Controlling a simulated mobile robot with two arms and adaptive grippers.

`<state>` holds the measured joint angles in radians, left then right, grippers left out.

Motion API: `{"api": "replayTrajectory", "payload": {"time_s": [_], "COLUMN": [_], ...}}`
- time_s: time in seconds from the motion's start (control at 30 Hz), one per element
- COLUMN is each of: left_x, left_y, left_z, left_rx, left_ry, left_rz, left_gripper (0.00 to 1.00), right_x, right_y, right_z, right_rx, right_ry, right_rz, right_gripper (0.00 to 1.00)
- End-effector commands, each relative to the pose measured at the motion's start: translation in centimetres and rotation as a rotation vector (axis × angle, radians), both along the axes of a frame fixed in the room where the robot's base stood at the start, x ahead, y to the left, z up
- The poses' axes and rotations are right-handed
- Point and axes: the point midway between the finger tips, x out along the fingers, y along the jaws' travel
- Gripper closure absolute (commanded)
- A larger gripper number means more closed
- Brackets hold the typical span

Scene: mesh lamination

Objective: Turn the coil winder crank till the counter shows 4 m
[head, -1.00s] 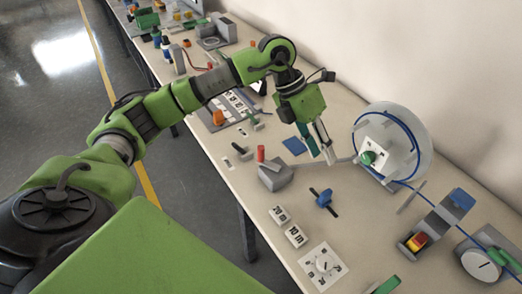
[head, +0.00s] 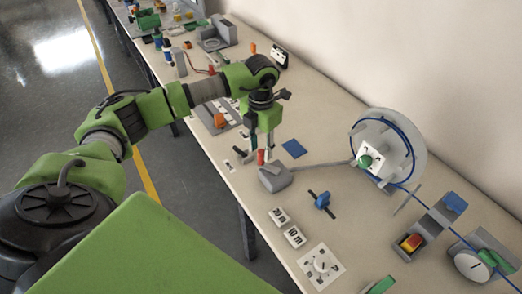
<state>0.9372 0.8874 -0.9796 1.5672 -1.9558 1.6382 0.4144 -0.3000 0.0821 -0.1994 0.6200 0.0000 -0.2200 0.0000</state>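The coil winder (head: 420,150) is a pale disc with blue cable around it, at the right in the head view. A white plate with dark marks and a green knob (head: 365,161) sits at its front; I cannot read a count. A grey rod runs from it to a grey block (head: 276,178) with an upright red handle (head: 261,157). My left gripper (head: 262,148) points down at the red handle, its fingers apart on either side of it. I cannot tell whether they touch it. My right gripper is not in view.
A blue slider (head: 322,200), number cards (head: 294,237) and a white dial plate (head: 321,266) lie in front. A grey stand with a red-yellow switch (head: 411,242) and a round device (head: 472,265) are at the right. A blue square (head: 293,148) lies behind the block.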

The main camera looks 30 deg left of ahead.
Motion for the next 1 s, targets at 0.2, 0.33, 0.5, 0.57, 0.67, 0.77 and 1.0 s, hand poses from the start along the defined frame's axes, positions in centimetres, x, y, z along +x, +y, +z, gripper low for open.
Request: {"api": "replayTrajectory", "payload": {"time_s": [0.2,0.33,0.5,0.57,0.67,0.77,1.0], "left_x": [0.0,0.0,0.0,0.0,0.0,0.0,0.1], "left_y": [-0.1,-0.1,0.0,-0.1,-0.1,-0.1,0.0], "left_z": [-2.6,-3.2,-3.3,-3.3,-3.3,-3.2,-3.3], "left_rx": [-0.002,-0.001,-0.001,-0.001,-0.001,-0.001,-0.001], "left_ry": [0.001,0.000,-0.001,-0.001,-0.001,-0.001,-0.001], "left_rz": [-0.002,-0.001,-0.001,-0.001,-0.002,-0.002,-0.011], "left_gripper": [0.68,0.68,0.68,0.68,0.89,1.00,1.00], "right_x": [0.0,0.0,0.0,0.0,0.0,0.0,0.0], "right_y": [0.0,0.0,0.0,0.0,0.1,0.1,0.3], "right_z": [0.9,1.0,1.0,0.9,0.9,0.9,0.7], "right_rx": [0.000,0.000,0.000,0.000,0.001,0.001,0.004], "right_ry": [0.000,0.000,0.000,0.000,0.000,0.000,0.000], "right_rz": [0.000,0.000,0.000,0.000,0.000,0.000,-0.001], "right_gripper": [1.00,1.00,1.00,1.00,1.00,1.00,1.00]}}
